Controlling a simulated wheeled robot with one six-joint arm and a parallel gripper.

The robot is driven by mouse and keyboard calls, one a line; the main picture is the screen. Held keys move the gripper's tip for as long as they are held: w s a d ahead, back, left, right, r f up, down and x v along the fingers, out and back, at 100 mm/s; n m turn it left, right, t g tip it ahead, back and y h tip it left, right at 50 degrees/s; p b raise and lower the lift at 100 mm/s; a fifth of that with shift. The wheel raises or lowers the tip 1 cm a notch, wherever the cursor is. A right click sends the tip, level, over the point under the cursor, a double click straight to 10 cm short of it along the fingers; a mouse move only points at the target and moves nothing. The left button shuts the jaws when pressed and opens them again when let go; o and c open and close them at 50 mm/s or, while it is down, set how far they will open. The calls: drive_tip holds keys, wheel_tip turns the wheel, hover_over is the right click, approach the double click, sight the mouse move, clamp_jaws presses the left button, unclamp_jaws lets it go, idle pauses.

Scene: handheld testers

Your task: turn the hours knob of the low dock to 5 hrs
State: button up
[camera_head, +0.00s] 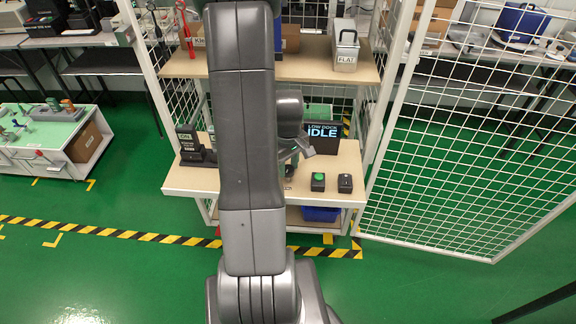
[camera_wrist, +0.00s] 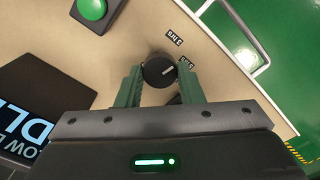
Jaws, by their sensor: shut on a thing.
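The hours knob (camera_wrist: 158,70) is a round black knob on the beige board of the low dock. Two small labels stand beside it, apparently "3 hrs" (camera_wrist: 174,40) and "5 hrs" (camera_wrist: 187,63). The knob's white pointer mark points up and right, roughly towards the label that seems to read 5 hrs. My gripper (camera_wrist: 160,76) has its green fingers on both sides of the knob, shut on it. The low dock's display (camera_head: 322,133) reads "LOW DOCK IDLE".
A green button (camera_wrist: 92,8) on a black box shows at upper left; in the head view this box (camera_head: 318,182) stands next to another small black box (camera_head: 345,184). A dark device (camera_head: 190,150) stands at the board's left. White mesh panels flank the dock.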

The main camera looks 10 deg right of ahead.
sight(288, 168)
drive_tip(key=m+b, duration=0.1)
drive_tip(key=m, duration=0.3)
drive_tip(key=shift+m, duration=0.3)
drive_tip(key=m, duration=0.4)
drive_tip(key=shift+m, duration=0.4)
drive_tip(key=o, duration=1)
wheel_tip(288, 168, up, 14)
drive_tip(key=p, duration=0.1)
drive_tip(key=shift+f, duration=0.15)
